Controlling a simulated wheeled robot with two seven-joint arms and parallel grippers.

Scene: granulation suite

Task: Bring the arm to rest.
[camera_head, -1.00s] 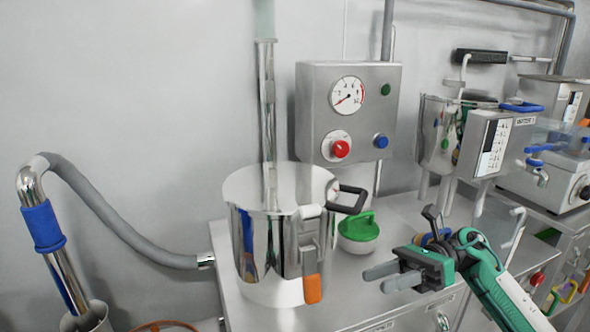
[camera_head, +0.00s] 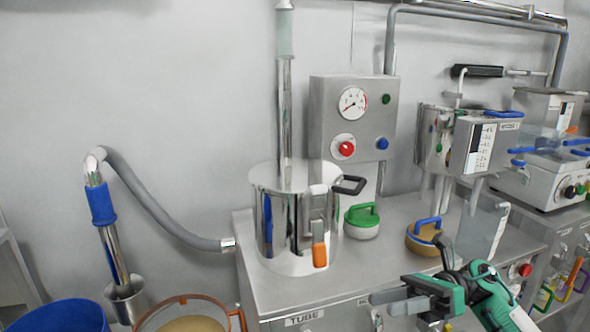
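My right arm, green and dark grey, comes in from the lower right. Its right gripper (camera_head: 380,303) points left, in front of the steel bench at the bottom of the picture. Its two grey fingers are apart with nothing between them. My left gripper is not in view.
A steel pot (camera_head: 283,225) with an orange-tipped latch stands on the bench (camera_head: 300,288). Beside it are a green-handled lid (camera_head: 362,221) and a blue-handled tan one (camera_head: 423,236). A gauge panel (camera_head: 353,118) is behind. A blue tub (camera_head: 60,318) and orange-rimmed sieve (camera_head: 237,318) stand lower left.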

